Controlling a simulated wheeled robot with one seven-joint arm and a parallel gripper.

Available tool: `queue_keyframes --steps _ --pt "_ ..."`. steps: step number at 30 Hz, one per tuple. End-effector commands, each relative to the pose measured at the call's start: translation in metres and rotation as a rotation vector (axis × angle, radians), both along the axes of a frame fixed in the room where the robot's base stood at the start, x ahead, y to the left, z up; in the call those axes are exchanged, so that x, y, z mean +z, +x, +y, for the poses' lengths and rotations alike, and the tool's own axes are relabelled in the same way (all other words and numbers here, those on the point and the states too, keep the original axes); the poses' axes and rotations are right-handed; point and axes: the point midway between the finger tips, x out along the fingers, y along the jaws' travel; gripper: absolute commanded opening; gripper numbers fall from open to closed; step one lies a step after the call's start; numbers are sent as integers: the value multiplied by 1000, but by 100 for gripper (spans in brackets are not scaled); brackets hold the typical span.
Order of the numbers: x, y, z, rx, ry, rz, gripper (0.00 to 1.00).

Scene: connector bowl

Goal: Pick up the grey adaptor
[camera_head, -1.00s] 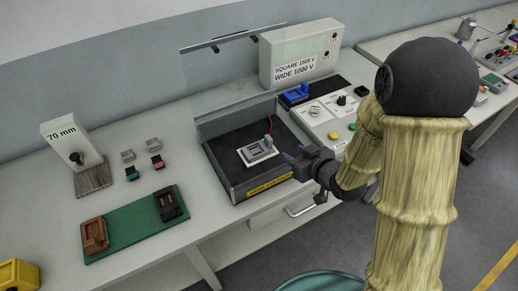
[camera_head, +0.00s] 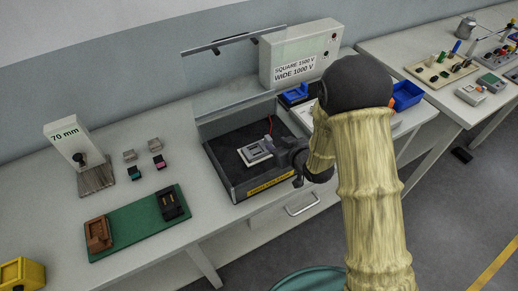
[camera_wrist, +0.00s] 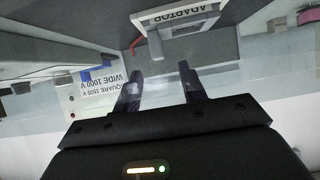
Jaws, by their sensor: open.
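The grey adaptor (camera_head: 258,148) sits on a white plate inside an open-topped dark box (camera_head: 222,170) with a yellow "HIGH VOLTAGE" label on its front. In the wrist view the white plate (camera_wrist: 195,13), lettered "ADAPTOR", is at the top, partly cut off by the frame. My gripper (camera_head: 280,149) is at the box's front right, just right of the adaptor, and hides part of that side. In the wrist view my gripper (camera_wrist: 160,92) has its two fingers apart with nothing between them.
A raised clear lid (camera_head: 228,75) stands over the box. A red wire (camera_head: 270,124) rises behind the adaptor. A "SQUARE 1500 V / WIDE 1000 V" unit (camera_head: 300,55) stands behind. A green mat (camera_head: 135,228) with two connectors and several small blocks lie left.

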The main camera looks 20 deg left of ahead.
Motion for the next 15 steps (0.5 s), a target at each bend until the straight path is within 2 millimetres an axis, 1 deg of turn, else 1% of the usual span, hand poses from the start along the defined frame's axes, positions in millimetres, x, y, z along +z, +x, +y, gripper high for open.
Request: queue_keyframes --steps 5,12,15 --pt "-3 7 7 1 -1 0 42" --pt "-17 26 27 1 -1 0 42" --pt "-21 31 32 1 0 0 42"
